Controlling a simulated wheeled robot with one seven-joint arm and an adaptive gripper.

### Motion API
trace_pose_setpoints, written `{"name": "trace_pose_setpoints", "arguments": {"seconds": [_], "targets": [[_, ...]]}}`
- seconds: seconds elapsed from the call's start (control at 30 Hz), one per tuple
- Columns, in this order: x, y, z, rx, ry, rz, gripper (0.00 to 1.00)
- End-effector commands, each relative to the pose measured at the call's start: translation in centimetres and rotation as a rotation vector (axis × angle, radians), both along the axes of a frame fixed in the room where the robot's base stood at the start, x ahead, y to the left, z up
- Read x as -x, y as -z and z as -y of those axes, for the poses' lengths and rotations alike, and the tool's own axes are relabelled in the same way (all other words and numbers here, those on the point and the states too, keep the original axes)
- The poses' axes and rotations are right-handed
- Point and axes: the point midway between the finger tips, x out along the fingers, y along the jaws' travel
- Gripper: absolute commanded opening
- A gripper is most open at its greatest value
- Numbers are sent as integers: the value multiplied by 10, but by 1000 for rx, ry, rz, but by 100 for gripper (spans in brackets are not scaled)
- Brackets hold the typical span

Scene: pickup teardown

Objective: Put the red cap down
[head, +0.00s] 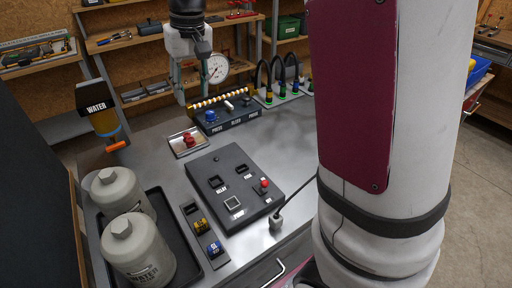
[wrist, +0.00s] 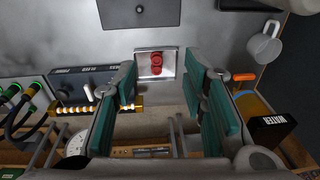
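The red cap (head: 188,140) sits on a small pale, shallow tray (head: 178,151) on the metal bench. In the wrist view the cap (wrist: 156,64) shows as two rounded red parts on the tray (wrist: 142,69), straight ahead between the fingers. My gripper (head: 194,97) hangs above and behind the tray in the head view, apart from the cap. In the wrist view its green-padded fingers (wrist: 162,90) are spread wide with nothing between them. The gripper is open and empty.
A black control box (head: 234,185) stands in front of the tray. A bleed panel (head: 228,119), gauge (head: 217,68) and hoses (head: 284,70) are behind and right. Grey bottles (head: 138,250) and a WATER holder (head: 96,110) are left. Bare bench lies left of the tray.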

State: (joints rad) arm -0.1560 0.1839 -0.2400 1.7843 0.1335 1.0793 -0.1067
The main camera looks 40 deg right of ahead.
Motion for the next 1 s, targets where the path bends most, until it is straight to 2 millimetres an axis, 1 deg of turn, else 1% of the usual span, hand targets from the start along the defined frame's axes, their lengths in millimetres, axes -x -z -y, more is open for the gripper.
{"name": "trace_pose_setpoints", "arguments": {"seconds": [0.03,0.1,0.27,0.3,0.43,0.5,0.6,0.7,0.8,0.9,1.0], "targets": [[21,-12,0,-8,1,23,39],[47,-24,0,-15,2,50,39],[109,-41,-2,-15,-4,113,39],[124,-42,-3,-12,-5,128,39],[174,-43,-5,5,-12,182,39],[199,-39,-5,19,-14,210,39],[228,-30,-5,41,-15,245,39],[249,-21,-5,62,-17,271,39],[262,-15,-5,76,-16,287,39],[267,-11,-4,83,-16,293,39],[268,-10,-4,84,-16,294,39]]}}
